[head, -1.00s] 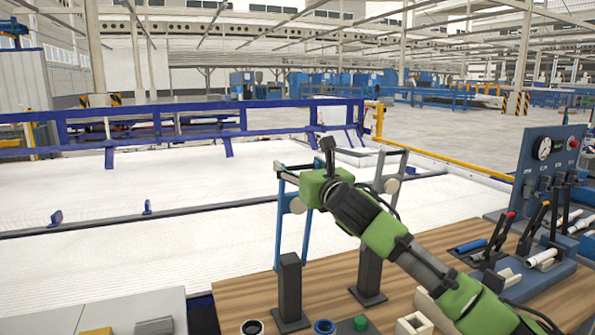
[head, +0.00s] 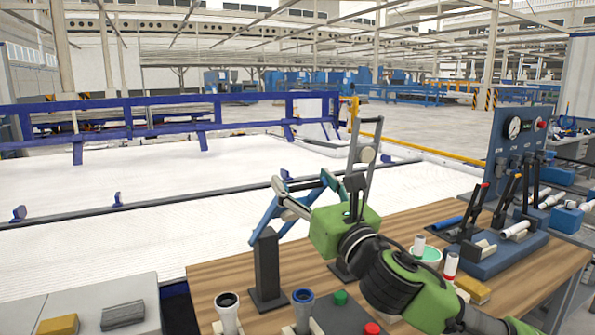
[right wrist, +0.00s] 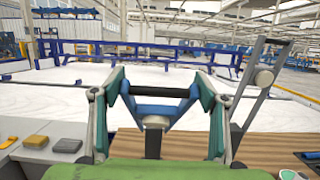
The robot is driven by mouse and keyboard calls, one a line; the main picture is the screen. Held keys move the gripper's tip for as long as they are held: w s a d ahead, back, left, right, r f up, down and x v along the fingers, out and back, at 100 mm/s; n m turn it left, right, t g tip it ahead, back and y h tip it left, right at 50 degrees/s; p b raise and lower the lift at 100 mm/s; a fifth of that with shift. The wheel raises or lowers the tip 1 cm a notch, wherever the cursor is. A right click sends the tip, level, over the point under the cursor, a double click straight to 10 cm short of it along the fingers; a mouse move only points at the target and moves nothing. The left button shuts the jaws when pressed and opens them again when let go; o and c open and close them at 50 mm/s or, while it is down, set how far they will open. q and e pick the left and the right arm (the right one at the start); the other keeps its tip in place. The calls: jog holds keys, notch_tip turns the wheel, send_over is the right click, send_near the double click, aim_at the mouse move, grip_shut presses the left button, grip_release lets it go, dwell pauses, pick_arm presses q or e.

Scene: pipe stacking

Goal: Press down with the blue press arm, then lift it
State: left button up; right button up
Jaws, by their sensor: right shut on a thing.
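The blue press arm (head: 266,212) is a blue frame above a dark post (head: 266,268) on the wooden bench. It leans instead of standing upright. My right gripper (head: 304,194) is at its top end. In the right wrist view, the gripper's two fingers (right wrist: 160,92) close from both sides on the dark crossbar of the press arm (right wrist: 155,110). The grip spot is partly hidden by the green gripper body in the head view. My left gripper is out of view.
A grey arm (head: 364,155) stands upright just right of the gripper. Pipe pieces (head: 228,312) stand at the bench front, with a green button (head: 340,298) and a red button (head: 372,328). A gauge panel (head: 520,135) and levers (head: 500,205) are at right.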

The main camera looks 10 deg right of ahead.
jog(key=shift+s+f, duration=0.3)
jog(key=shift+f, duration=0.3)
jog(key=o, duration=1.4)
jog(key=shift+w, duration=0.15)
jog(key=v, duration=1.2)
